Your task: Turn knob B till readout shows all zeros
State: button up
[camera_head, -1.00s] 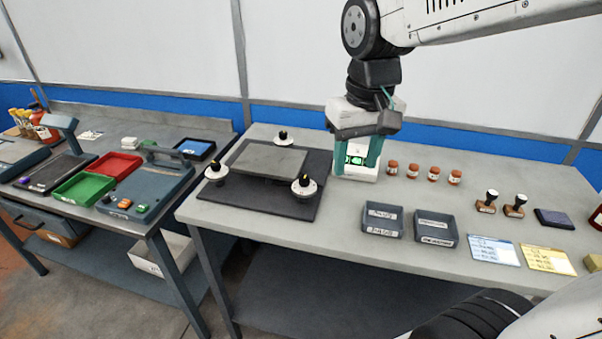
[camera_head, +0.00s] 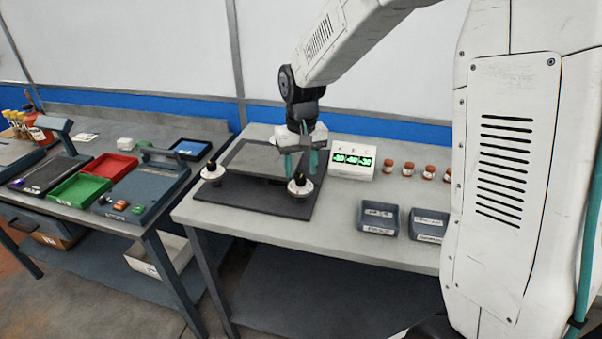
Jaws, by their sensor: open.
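The white readout box (camera_head: 352,160) stands at the back of the bench, right of the levelling plate. Its screen has three groups of green digits under the letters A, B and C; they look non-zero with minus signs, but are too small to read surely. A black-topped knob on a white dial (camera_head: 300,187) is at the plate's front right. Another knob (camera_head: 212,172) is at the left, and the back one is mostly hidden behind my arm. I cannot read which is B. My gripper (camera_head: 301,171) is open, pointing down just above the front-right knob; contact cannot be told.
The grey plate (camera_head: 252,160) sits on a dark base (camera_head: 270,202). Several brown jars (camera_head: 408,169) stand right of the readout. Two grey trays (camera_head: 379,218) lie at the front. My arm hides the bench's right side. A second bench with red and green trays (camera_head: 80,189) is at the left.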

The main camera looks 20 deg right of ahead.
jog(key=shift+f, duration=1.15)
jog(key=shift+c, duration=0.4)
jog(key=c, duration=0.9)
jog(key=shift+n, duration=2.8)
